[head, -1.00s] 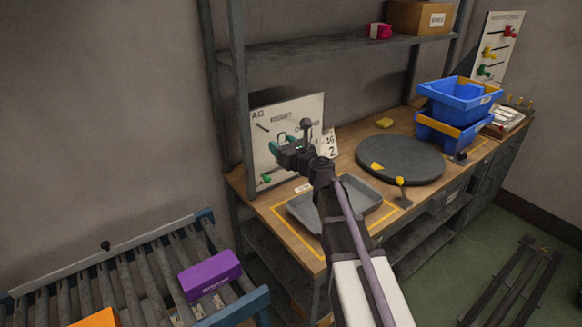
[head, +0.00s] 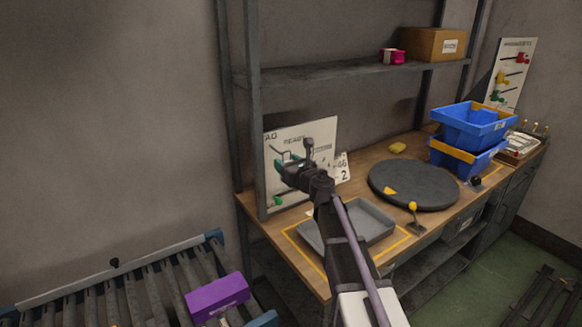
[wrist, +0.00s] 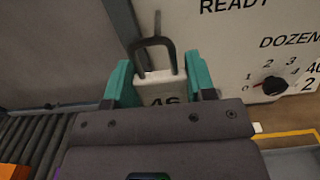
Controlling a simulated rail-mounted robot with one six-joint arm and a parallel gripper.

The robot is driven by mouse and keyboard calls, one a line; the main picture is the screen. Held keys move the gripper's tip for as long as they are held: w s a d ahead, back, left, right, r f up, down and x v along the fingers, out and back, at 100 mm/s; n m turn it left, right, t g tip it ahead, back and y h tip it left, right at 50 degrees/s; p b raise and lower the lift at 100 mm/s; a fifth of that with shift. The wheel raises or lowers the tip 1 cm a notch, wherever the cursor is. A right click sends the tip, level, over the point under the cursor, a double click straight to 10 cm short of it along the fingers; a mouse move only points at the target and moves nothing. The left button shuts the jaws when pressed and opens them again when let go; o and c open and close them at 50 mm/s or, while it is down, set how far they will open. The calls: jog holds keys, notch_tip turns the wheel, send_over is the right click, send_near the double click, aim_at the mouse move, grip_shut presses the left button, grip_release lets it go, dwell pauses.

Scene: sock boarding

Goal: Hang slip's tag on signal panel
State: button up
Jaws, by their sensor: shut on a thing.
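My gripper (head: 287,162) has teal fingers and is in front of the left part of the white signal panel (head: 318,138). In the wrist view the fingers are shut on a pale tag (wrist: 160,90) marked in black, perhaps "46", with a dark loop (wrist: 153,42) standing up from it. A thin dark peg shows just behind the top of the loop; I cannot tell whether the loop is around it. The panel in the wrist view (wrist: 225,45) reads "READY" and "DOZEN", with a black dial. A white numbered slip (head: 343,168) stands at the panel's right edge.
A grey tray (head: 372,222) lies on the bench below my arm. A dark round turntable (head: 420,185) and stacked blue bins (head: 470,125) stand to the right. A grey shelf (head: 340,72) runs above. A roller conveyor with a purple box (head: 217,297) is at lower left.

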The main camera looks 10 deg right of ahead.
jog(key=shift+w+a+f+b, duration=0.25)
jog(key=shift+w+a, duration=0.05)
jog(key=shift+w, duration=0.45)
jog(key=shift+w+a+f+b, duration=0.2)
jog(key=shift+w+a+f, duration=0.05)
jog(key=shift+w, duration=0.55)
jog(key=shift+w+a+f+b, duration=0.25)
jog(key=shift+w+a, duration=0.05)
jog(key=shift+w, duration=0.45)
jog(key=o, duration=1)
